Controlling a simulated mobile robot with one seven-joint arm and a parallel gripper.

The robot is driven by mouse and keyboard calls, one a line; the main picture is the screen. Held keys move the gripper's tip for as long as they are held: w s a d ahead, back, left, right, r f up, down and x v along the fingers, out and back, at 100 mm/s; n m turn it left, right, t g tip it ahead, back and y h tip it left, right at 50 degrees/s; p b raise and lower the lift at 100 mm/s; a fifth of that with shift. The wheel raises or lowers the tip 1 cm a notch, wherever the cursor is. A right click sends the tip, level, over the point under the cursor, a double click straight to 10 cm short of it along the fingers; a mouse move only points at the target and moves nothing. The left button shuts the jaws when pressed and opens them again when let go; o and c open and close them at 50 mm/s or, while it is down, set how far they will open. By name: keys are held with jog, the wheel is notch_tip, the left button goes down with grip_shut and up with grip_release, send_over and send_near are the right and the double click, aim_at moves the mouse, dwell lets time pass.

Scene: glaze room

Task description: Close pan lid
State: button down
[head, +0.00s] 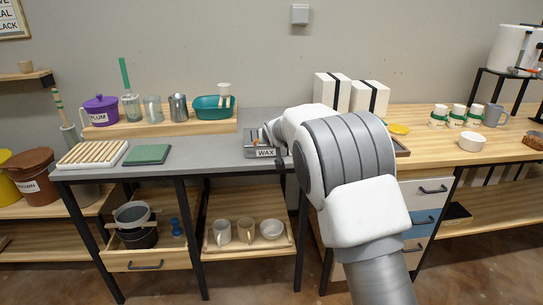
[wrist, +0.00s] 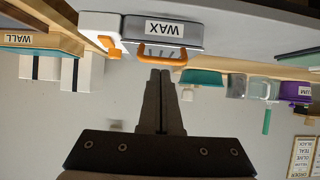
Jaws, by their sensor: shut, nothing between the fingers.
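The grey wax pan (head: 250,153), labelled WAX, sits on the grey counter just left of my arm in the head view. In the wrist view, which is upside down, the pan (wrist: 190,40) shows its label and an orange handle (wrist: 162,56) beside the fingertips. I cannot tell how far the lid is raised. My gripper (wrist: 160,72) is shut and empty, its fingertips close to the handle; contact is unclear. In the head view my arm hides the gripper and part of the pan.
A wooden riser (head: 150,127) holds a purple pot (head: 101,111), jars, a metal pitcher (head: 179,108) and a teal basin (head: 212,107). White boxes (head: 331,91) stand behind my arm. A ribbed rack (head: 92,154) and green slab (head: 147,154) lie left. The counter between slab and pan is clear.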

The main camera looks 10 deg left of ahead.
jog(key=s+d+f, duration=0.1)
jog(key=s+f, duration=0.2)
jog(key=s, duration=0.3)
jog(key=s+d+r+m+g+h, duration=0.1)
jog(key=s+d+r, duration=0.4)
jog(key=s+d, duration=0.4)
jog(key=s+d+r+m+g+h, duration=0.1)
jog(key=s+d+r+m+g, duration=0.1)
jog(key=s+d+r, duration=0.55)
jog(key=s+d+f+g+h, duration=0.1)
jog(key=s+d+f+g, duration=0.3)
jog(key=s, duration=1)
jog(key=s+d+f+t, duration=0.15)
jog(key=s+d, duration=0.35)
jog(key=s, duration=1)
notch_tip(320, 180, up, 20)
jog(key=w+p, duration=0.1)
jog(key=p, duration=1.9)
jog(key=shift+r+p, duration=0.15)
jog(key=shift+p, duration=0.2)
